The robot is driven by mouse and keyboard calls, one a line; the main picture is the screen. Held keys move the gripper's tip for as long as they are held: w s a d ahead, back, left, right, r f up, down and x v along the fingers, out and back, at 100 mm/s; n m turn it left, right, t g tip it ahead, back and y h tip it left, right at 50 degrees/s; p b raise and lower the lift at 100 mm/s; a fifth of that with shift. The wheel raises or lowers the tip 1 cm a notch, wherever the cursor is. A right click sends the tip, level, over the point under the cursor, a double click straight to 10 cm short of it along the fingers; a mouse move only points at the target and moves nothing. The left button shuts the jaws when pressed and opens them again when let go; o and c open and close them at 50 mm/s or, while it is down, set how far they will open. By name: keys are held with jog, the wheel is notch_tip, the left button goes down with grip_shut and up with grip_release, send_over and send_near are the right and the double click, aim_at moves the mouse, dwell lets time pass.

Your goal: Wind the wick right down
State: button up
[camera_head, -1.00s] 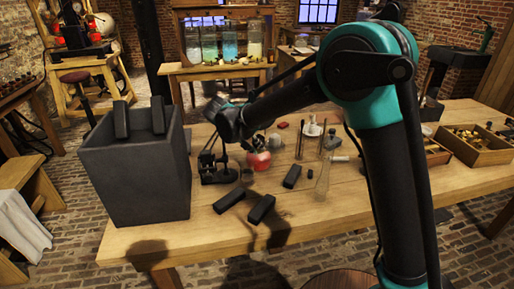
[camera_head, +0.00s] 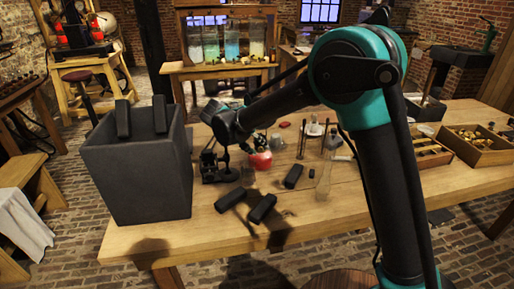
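A small round vessel with red contents (camera_head: 261,160), perhaps the lamp, stands on the wooden table (camera_head: 330,207) left of the middle. Its top is partly covered by dark and teal parts, and I cannot make out a wick or a winding knob. My arm reaches from the right across the table, and its wrist end hangs just left of and above the red vessel. My gripper (camera_head: 247,150) is small, dark and mostly hidden there. I cannot tell whether it touches the vessel or how its fingers stand.
A large dark grey box (camera_head: 140,172) stands at the table's left. A small black apparatus (camera_head: 216,169) is close left of the vessel. Dark blocks (camera_head: 262,208) lie in front. Thin upright rods and a glass flask stand to the right. Wooden trays (camera_head: 478,146) are at far right.

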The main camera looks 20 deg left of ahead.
jog(key=v, duration=1.2)
